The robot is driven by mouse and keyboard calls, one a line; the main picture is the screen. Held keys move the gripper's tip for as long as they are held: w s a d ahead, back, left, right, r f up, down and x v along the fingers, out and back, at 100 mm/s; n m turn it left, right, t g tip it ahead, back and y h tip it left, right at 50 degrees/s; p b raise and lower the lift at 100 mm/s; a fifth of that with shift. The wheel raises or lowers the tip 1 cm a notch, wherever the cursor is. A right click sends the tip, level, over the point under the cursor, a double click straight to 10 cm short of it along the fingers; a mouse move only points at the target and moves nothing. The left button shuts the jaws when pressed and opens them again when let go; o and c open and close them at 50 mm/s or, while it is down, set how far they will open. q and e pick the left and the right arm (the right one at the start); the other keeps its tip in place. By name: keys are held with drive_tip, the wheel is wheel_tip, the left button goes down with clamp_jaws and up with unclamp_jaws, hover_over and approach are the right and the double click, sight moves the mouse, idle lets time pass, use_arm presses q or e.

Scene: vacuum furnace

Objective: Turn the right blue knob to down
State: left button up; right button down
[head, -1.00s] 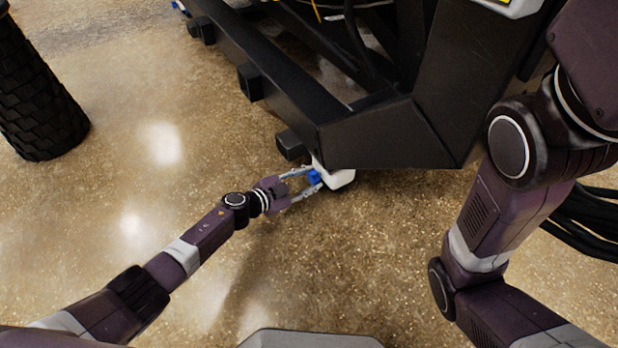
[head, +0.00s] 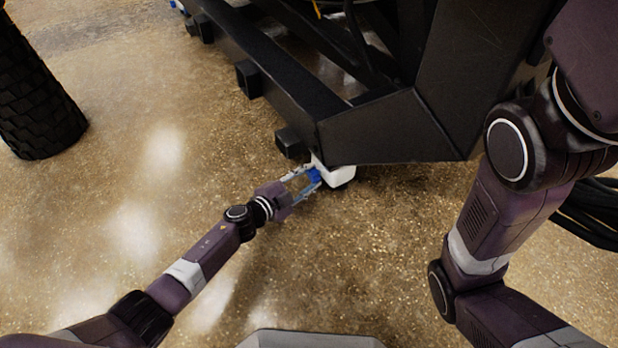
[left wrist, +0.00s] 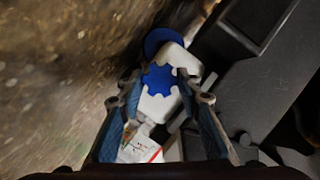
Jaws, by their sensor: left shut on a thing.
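The blue knob (head: 314,175) sits on a white block (head: 337,174) under the front corner of the black frame. In the left wrist view the knob (left wrist: 160,78) is a toothed blue disc on the white block (left wrist: 157,104), with a rounded blue part behind it. My left gripper (head: 306,182) reaches the knob from the lower left, its fingers on either side of it. In the left wrist view the fingertips (left wrist: 161,88) flank the knob; the gripper is shut on it. My right gripper is out of view; only part of the right arm shows.
The black frame (head: 385,130) with square tube ends stands just above and behind the knob. A dark ribbed cylinder (head: 38,100) stands at the upper left. Black cables (head: 592,215) lie at the right. The speckled floor (head: 110,210) left of the frame is clear.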

use_arm(q)
drive_tip(key=o, duration=1.2)
drive_tip(key=shift+c, duration=0.2)
drive_tip(key=shift+s+a, duration=0.35)
drive_tip(key=v, duration=1.1)
drive_tip(key=shift+d+r, duration=0.1)
